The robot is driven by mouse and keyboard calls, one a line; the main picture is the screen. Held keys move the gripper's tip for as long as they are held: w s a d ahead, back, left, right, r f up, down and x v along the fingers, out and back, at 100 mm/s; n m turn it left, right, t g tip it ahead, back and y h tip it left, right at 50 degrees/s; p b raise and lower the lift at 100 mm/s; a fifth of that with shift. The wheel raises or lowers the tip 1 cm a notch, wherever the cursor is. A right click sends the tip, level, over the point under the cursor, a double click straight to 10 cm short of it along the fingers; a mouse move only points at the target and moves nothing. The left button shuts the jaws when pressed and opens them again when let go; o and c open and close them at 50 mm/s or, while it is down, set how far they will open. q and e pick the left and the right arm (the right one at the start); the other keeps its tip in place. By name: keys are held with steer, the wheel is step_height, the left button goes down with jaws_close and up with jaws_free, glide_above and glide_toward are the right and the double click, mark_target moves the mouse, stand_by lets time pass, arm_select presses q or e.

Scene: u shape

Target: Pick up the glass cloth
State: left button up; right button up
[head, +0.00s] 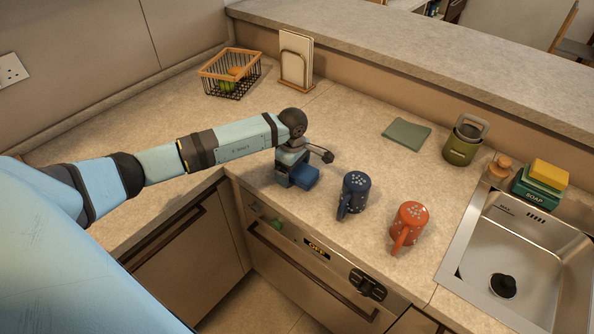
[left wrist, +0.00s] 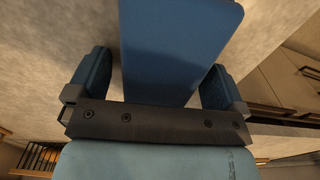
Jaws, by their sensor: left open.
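A blue flat slab with rounded corners, which looks like a folded cloth (head: 306,177), lies on the counter near its front edge. In the left wrist view the blue cloth (left wrist: 181,45) lies between my two fingers and extends past them. My left gripper (head: 291,175) is pointed down at it, open, with a finger on each side and gaps showing. Part of the cloth is hidden by the gripper in the head view. A flat grey-green folded cloth (head: 407,134) lies farther back, right of centre. I cannot tell by label which is the glass cloth. My right gripper is not in view.
A blue mug (head: 354,190) and an orange mug (head: 410,222) stand right of the gripper. A green canister (head: 463,147), a soap box (head: 534,189) and the sink (head: 535,235) are farther right. A wire basket (head: 229,77) and rack (head: 296,62) stand behind.

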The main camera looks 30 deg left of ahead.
arm_select(q)
steer(key=c, duration=1)
steer(key=shift+r, duration=0.1)
step_height(320, 180, up, 20)
steer(key=shift+f+b, duration=0.1)
steer(key=shift+b, duration=1.15)
steer(key=o, duration=0.4)
steer(key=c, duration=0.3)
